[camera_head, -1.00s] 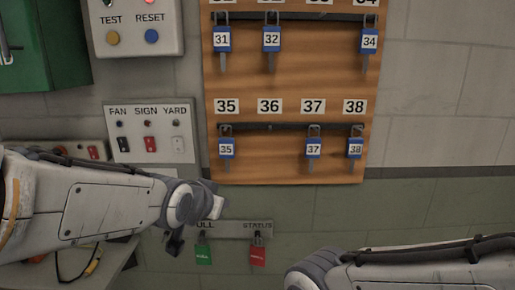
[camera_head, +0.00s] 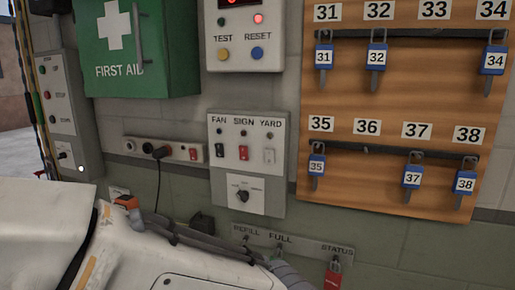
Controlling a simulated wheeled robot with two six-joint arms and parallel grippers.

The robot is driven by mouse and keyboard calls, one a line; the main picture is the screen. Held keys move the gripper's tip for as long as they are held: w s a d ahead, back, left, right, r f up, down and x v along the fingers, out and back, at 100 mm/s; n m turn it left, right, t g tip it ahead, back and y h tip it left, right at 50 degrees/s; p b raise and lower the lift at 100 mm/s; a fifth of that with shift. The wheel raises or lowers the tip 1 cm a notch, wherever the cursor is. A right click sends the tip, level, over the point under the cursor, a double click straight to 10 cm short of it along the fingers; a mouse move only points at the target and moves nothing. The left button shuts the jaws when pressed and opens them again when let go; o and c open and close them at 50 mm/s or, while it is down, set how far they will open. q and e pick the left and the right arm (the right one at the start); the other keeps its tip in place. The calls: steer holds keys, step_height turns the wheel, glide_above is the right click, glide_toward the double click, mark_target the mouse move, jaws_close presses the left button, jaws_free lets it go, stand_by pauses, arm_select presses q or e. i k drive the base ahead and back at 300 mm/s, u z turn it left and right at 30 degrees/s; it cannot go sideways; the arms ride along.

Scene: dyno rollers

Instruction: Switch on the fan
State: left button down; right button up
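My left arm crosses the lower left, below the panel, and runs out at the bottom edge. Neither gripper is in view, and my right arm does not show.
A socket strip (camera_head: 183,151) with a black plug is left of the panel; a rotary knob (camera_head: 240,193) is below the switches. A padlock board (camera_head: 300,190) hangs to the right. A green first aid box (camera_head: 150,75) and a test/reset box (camera_head: 243,62) are above.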

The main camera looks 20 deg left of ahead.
mark_target(220, 151)
steer(key=z, duration=0.05)
steer(key=k, duration=0.5)
steer(key=u, duration=1.15)
steer(key=i, duration=0.7)
steer(key=z, duration=0.5)
